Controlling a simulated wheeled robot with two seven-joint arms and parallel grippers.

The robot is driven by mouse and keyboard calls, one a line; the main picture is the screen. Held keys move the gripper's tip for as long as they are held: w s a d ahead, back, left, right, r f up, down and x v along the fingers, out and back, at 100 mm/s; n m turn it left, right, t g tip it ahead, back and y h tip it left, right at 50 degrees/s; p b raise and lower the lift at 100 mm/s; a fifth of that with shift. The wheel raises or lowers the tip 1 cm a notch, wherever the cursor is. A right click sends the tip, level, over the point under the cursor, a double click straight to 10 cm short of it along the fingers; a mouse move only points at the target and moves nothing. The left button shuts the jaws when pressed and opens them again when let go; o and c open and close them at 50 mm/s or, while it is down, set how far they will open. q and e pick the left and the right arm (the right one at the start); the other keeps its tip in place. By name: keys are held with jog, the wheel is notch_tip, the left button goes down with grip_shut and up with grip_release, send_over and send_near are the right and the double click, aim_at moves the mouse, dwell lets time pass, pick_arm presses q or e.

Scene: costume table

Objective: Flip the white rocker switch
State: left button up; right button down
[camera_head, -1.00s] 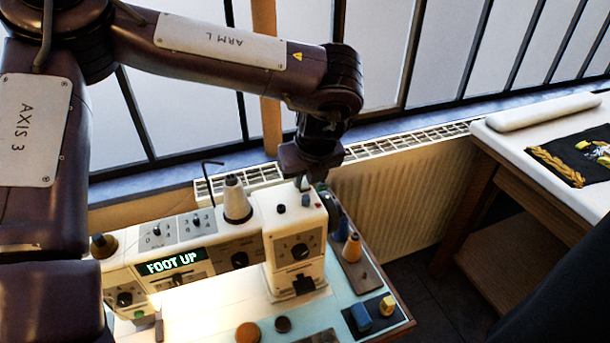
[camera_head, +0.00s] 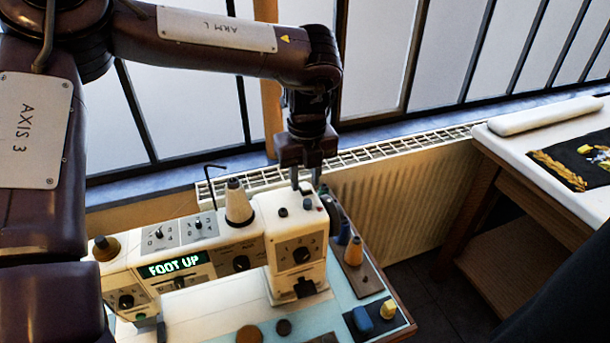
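The cream sewing machine (camera_head: 190,270) stands on the table, with a green "FOOT UP" display (camera_head: 174,264) on its front. I cannot pick out a white rocker switch for certain. The top of the machine's right head (camera_head: 284,226) carries a small dark knob (camera_head: 283,212) and a small red button (camera_head: 307,204). My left gripper (camera_head: 306,184) points down just above or behind this top; I cannot tell whether it touches. Its two fingers are apart with nothing visible between them. My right gripper is not in view.
A cone of thread (camera_head: 238,204) and a bent black rod (camera_head: 210,180) stand left of the gripper. An orange spool (camera_head: 354,252) stands to the right. Blue (camera_head: 361,318) and yellow (camera_head: 388,308) pieces lie on a dark pad. A radiator (camera_head: 400,200) runs behind.

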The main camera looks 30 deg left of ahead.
aim_at(306, 187)
pick_arm(q)
jog(key=shift+o, duration=0.6)
notch_tip(306, 187, up, 8)
jog(key=shift+s+d, duration=0.15)
jog(key=shift+f, duration=0.1)
